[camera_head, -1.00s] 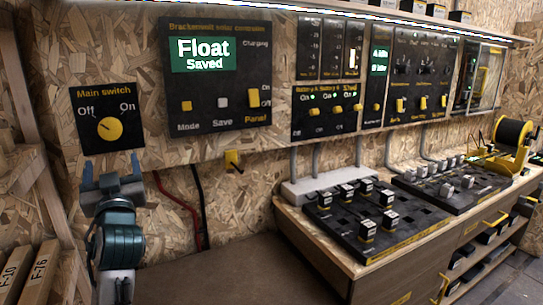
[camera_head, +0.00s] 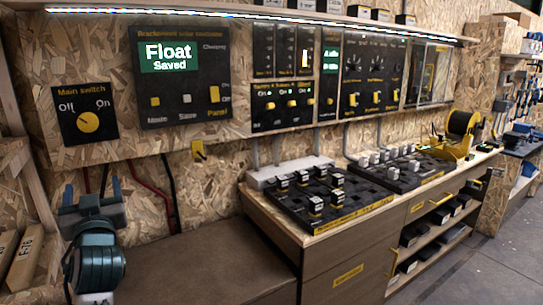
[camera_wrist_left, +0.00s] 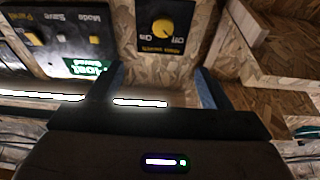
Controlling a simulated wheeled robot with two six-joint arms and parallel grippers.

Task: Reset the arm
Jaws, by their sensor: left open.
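My left gripper (camera_head: 93,191) stands at the lower left of the head view, fingers pointing up, open and empty. It is below the main switch panel (camera_head: 84,139) and apart from it. The panel's yellow knob (camera_head: 88,122) sits between the Off and On labels. In the left wrist view the open fingers (camera_wrist_left: 160,90) frame bare board, and the main switch knob (camera_wrist_left: 163,27) shows upside down beyond them. My right gripper is in neither view.
The controller panel (camera_head: 183,78) reads "Float Saved". A brown bench (camera_head: 205,262) lies below. A wooden cabinet (camera_head: 333,262) carries black trays of small blocks. A yellow reel (camera_head: 459,131) stands farther right.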

